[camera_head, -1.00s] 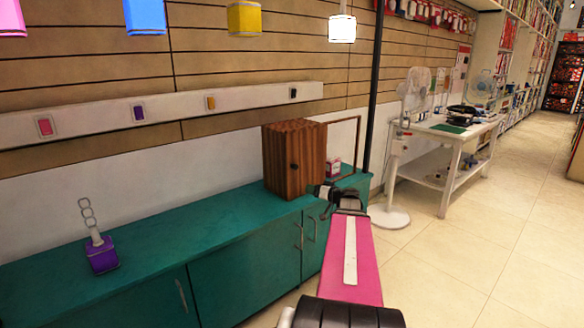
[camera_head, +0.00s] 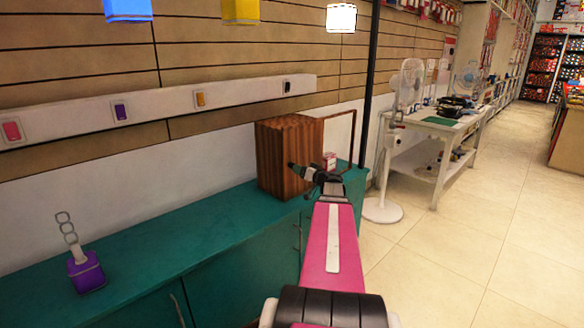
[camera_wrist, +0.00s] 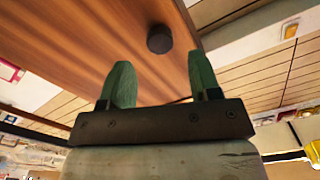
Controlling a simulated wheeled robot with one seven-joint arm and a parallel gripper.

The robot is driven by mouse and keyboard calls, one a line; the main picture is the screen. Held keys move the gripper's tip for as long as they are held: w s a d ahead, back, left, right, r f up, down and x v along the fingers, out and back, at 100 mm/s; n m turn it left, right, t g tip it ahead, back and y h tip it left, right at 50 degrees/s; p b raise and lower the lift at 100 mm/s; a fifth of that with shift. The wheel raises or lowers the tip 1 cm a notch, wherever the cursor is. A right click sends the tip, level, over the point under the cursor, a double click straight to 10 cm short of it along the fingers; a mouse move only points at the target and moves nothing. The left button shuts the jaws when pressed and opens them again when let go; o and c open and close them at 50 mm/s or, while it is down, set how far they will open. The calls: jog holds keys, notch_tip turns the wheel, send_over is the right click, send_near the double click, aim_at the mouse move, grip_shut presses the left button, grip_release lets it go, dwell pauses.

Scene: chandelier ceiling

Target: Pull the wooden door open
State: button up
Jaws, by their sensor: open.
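A wooden box-shaped cabinet (camera_head: 270,160) with striped brown grain stands on the teal counter. In the wrist view its wooden door (camera_wrist: 85,45) fills the upper left, with a round dark knob (camera_wrist: 159,39). The door looks closed. My gripper (camera_head: 296,170) is in front of the cabinet in the head view and hides the knob there. In the wrist view my gripper (camera_wrist: 160,82) has its two green fingers apart, with nothing held. The knob shows just beyond the fingertips, roughly between them; I cannot tell the remaining gap.
A dark pole (camera_head: 371,80) and white fan (camera_head: 382,210) stand farther right.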

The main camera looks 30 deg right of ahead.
jog(key=x, duration=0.6)
